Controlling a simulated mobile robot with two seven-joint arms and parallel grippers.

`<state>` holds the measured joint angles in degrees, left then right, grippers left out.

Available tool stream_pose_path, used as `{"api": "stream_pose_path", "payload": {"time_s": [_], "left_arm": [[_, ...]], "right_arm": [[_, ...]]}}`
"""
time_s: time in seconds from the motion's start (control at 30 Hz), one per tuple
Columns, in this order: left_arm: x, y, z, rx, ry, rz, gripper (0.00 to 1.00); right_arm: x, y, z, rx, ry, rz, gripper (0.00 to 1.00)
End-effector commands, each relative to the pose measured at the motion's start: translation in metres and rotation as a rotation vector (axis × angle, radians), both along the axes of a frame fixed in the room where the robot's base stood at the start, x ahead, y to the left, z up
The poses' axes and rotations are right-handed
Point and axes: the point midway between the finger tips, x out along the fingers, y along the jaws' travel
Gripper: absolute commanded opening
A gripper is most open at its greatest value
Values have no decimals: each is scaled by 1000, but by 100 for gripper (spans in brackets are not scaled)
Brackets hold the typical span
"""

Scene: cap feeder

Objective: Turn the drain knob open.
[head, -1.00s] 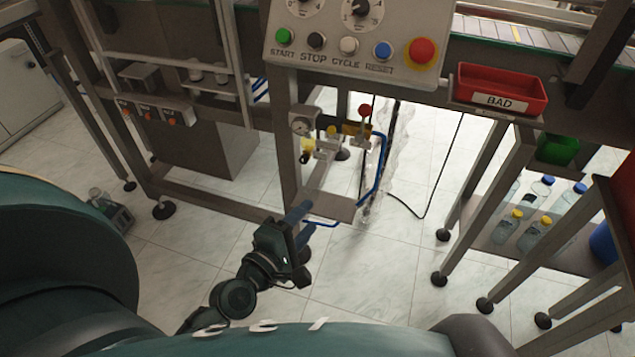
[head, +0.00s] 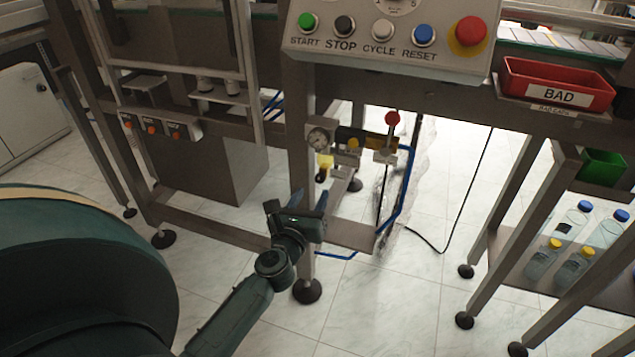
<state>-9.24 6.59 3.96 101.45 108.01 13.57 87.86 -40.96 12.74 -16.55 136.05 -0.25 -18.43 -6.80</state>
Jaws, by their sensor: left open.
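An air unit with a round gauge (head: 318,137) is fixed beside the machine's upright leg, below the control panel. A yellow piece (head: 324,160) hangs under it, with a small dark knob-like part (head: 321,175) at its lower end. I cannot tell for certain that this part is the drain knob, nor how it is turned. A red knob (head: 392,118) tops a valve to the right. My left gripper (head: 308,200) is open, just below the dark part and in front of the upright leg, apparently apart from it. My right gripper is out of view.
The control panel (head: 390,54) with its buttons overhangs above. A blue hose (head: 406,190) runs right of the air unit. A red BAD bin (head: 556,86) and a rack of bottles (head: 580,245) stand at the right. The tiled floor (head: 385,310) in front is clear.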

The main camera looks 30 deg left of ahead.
Motion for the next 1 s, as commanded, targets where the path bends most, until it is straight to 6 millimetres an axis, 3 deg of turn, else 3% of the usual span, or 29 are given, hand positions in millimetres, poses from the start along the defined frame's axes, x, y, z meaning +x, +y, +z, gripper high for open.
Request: {"api": "stream_pose_path", "payload": {"time_s": [0.1,0.3,0.7,1.0], "left_arm": [[23,6,0,3,-2,-1,44],[45,12,-1,1,0,-2,44],[51,14,-1,2,0,-1,43],[50,14,-1,2,0,-1,19]], "right_arm": [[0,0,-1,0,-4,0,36],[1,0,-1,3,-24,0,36],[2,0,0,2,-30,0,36],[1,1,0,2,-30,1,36]]}}
